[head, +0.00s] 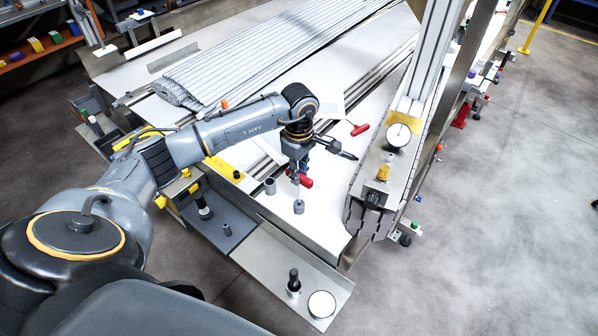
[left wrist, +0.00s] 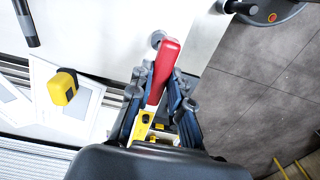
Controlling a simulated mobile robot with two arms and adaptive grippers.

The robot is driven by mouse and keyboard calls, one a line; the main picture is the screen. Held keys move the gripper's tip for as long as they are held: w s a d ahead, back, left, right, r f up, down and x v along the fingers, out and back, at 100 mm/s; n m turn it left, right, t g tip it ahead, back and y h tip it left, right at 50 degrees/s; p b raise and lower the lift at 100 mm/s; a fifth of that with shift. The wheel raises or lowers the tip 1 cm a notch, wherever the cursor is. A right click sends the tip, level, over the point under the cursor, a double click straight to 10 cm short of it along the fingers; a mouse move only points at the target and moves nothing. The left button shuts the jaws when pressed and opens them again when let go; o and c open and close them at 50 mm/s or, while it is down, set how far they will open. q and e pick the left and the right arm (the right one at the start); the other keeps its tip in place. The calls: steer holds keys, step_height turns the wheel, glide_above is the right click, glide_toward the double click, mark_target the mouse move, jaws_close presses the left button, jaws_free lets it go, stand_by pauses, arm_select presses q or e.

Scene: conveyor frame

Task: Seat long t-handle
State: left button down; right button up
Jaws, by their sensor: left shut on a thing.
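My left gripper (head: 300,174) is over the white table near its front edge, shut on a red T-handle (head: 306,181). The red grip also shows between the fingers in the left wrist view (left wrist: 163,70). A thin shaft runs down below the gripper to a small grey cylindrical holder (head: 298,207); I cannot tell whether its tip is inside the holder or just above it. A second grey holder (head: 269,186) stands to the left. Another red T-handle (head: 359,129) lies on the table to the right, behind the gripper. My right gripper is not in view.
A metal post base with a white round dial (head: 398,135) stands close on the right. A black-handled piece (head: 293,280) and a white disc (head: 321,304) are on the front plate. A yellow-black object (left wrist: 62,88) lies on paper sheets. Slatted belt (head: 255,60) fills the back.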

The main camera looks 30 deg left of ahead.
arm_select(q)
steer(key=shift+f+b, duration=1.55)
steer(key=shift+f, duration=0.25)
steer(key=c, duration=1.2)
jaws_free()
steer(key=shift+o, duration=0.2)
steer(key=shift+r, duration=0.1)
step_height(320, 180, up, 12)
steer(key=shift+f, duration=0.1)
steer(key=shift+f, duration=0.1)
